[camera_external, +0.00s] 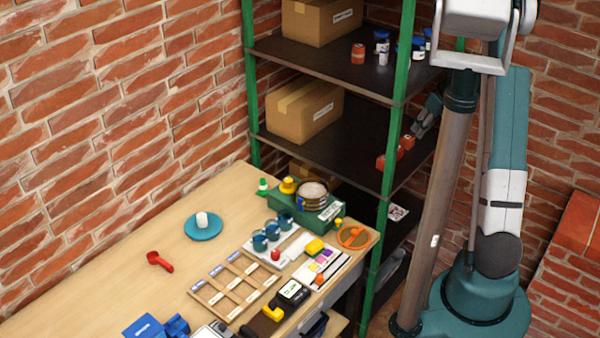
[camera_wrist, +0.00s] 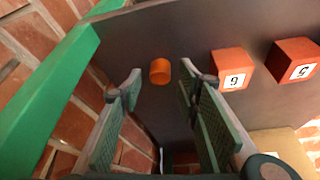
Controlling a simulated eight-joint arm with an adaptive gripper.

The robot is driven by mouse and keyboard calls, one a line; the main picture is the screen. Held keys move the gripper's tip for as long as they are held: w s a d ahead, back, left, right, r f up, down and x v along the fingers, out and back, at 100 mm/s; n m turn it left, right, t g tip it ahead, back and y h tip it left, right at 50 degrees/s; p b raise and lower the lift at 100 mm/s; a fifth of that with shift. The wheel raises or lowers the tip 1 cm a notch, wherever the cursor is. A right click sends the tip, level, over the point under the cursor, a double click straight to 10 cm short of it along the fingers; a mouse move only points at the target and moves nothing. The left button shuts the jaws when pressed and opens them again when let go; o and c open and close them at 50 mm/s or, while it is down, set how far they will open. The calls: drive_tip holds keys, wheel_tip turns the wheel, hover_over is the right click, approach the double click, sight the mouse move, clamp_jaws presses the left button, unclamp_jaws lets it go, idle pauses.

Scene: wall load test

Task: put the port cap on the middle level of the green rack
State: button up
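A small orange cylindrical cap (camera_wrist: 160,71), which looks like the port cap, stands on the dark shelf in the wrist view. My gripper (camera_wrist: 162,86) is open, with its two fingers spread on either side of the cap's position in the picture. A gap shows between the cap and each finger, and nothing is held. In the external view my gripper (camera_external: 417,128) reaches over the middle shelf (camera_external: 345,150) of the green rack (camera_external: 396,125), near its right end. I cannot make out the cap there.
Red numbered blocks (camera_wrist: 233,68) (camera_wrist: 294,60) stand beside the cap on the same shelf. A cardboard box (camera_external: 304,110) fills the shelf's left part. A green post (camera_wrist: 60,85) and brick wall are close to my fingers. The upper shelf (camera_external: 330,70) overhangs.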

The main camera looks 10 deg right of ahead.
drive_tip(key=v, duration=0.6)
drive_tip(key=shift+r, duration=0.25)
idle(0.7)
